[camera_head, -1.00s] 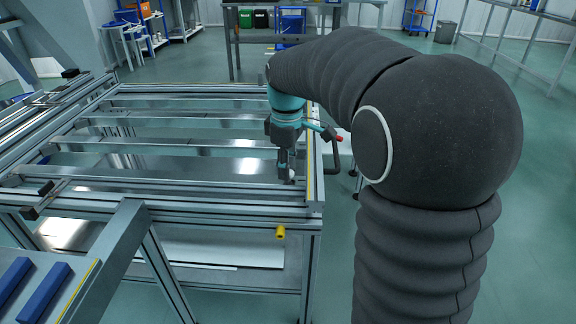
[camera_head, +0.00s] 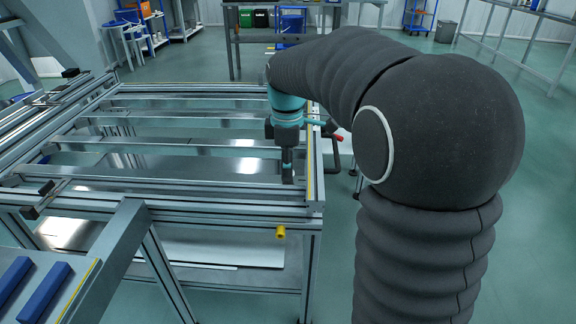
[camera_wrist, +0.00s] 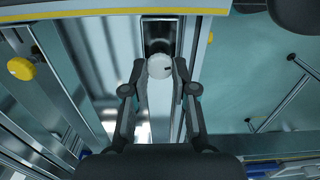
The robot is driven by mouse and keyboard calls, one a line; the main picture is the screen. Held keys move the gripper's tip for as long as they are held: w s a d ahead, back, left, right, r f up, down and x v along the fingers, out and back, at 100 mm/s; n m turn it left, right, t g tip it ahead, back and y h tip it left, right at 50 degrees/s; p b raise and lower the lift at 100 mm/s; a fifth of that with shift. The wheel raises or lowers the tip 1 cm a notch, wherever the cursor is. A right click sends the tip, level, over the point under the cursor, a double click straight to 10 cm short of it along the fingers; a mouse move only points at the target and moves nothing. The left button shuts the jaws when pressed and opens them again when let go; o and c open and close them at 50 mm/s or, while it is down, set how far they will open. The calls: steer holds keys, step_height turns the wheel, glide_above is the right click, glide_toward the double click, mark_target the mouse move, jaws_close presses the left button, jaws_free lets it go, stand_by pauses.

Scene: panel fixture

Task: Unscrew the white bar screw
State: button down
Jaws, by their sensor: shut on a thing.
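The white bar screw (camera_wrist: 160,66) shows in the wrist view as a round white knob with a small dark mark, on a metal bar of the frame. My gripper (camera_wrist: 159,68) has one finger on each side of the knob and is shut on it. In the head view my gripper (camera_head: 287,178) points straight down at the right end of the near cross bar. There the screw is mostly hidden by the fingers.
The aluminium frame table (camera_head: 180,212) spreads to the left with several cross bars and open gaps. A yellow knob (camera_head: 280,232) sits on its near side, below my gripper; a yellow knob (camera_wrist: 22,68) also shows at left in the wrist view.

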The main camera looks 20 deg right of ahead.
steer(key=shift+d, duration=0.1)
steer(key=c, duration=0.9)
jaws_free()
step_height(320, 180, up, 12)
